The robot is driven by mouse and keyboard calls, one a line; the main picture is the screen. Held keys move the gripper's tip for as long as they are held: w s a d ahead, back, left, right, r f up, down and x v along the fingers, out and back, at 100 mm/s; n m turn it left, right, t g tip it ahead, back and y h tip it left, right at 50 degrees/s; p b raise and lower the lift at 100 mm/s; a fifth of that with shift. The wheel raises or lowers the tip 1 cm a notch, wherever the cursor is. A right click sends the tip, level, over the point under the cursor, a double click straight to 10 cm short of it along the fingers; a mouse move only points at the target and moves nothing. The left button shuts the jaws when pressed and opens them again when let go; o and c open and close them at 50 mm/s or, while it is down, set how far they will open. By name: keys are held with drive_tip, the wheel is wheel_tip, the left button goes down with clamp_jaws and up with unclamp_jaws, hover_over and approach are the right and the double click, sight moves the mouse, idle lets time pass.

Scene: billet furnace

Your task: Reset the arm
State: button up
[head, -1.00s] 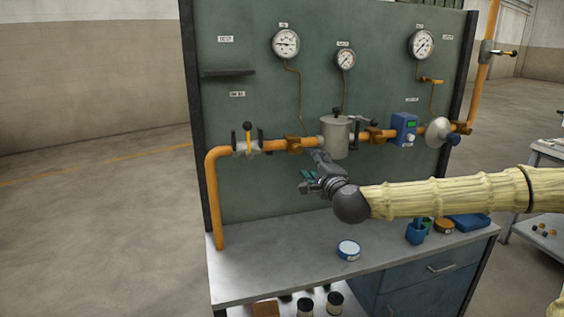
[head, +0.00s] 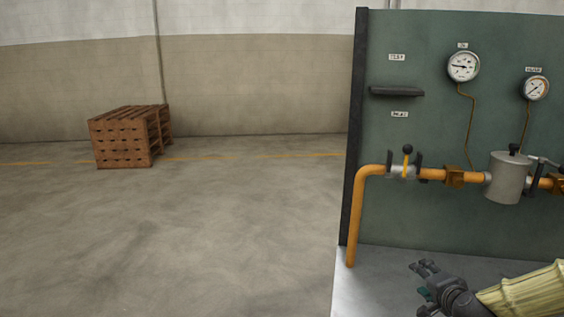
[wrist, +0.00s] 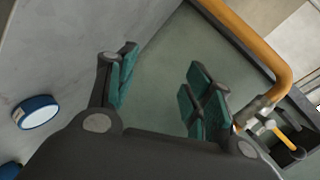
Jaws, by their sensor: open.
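My gripper (head: 424,280) shows at the lower right of the head view, at the end of my yellow-sleeved arm. It is in front of the green panel (head: 420,215), over the grey bench top (head: 375,285). In the wrist view my gripper (wrist: 160,90) is open, with its two green-padded fingers apart and nothing between them. The bench surface and the panel show beyond the fingers.
An orange pipe (head: 357,220) with a valve (head: 405,165) and a grey canister (head: 508,178) runs along the panel. Gauges (head: 463,67) hang above. A blue-rimmed tin (wrist: 37,112) is on the bench. Wooden pallets (head: 125,140) stand at the back left; the floor between is clear.

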drive_tip(key=s+a+f+n+g, duration=0.2)
drive_tip(key=s+a+f, duration=0.1)
drive_tip(key=s+f, duration=0.3)
drive_tip(key=s+a+f+n+g+y, duration=0.1)
drive_tip(key=s+a+f+n+g, duration=0.15)
drive_tip(key=f, duration=0.55)
drive_tip(key=s+a+f+n+g, duration=0.2)
drive_tip(key=s+a+f+n, duration=0.15)
drive_tip(key=s+f, duration=0.35)
drive_tip(key=s+a+f+n+g, duration=0.3)
drive_tip(key=s+f, duration=0.4)
drive_tip(key=s, duration=0.4)
drive_tip(key=s+a+f+n+g, duration=0.3)
drive_tip(key=s+f, duration=0.4)
drive_tip(key=s, duration=0.5)
drive_tip(key=shift+a+f, duration=0.25)
drive_tip(key=shift+f, duration=0.05)
drive_tip(key=shift+w, duration=0.1)
drive_tip(key=shift+c, duration=0.2)
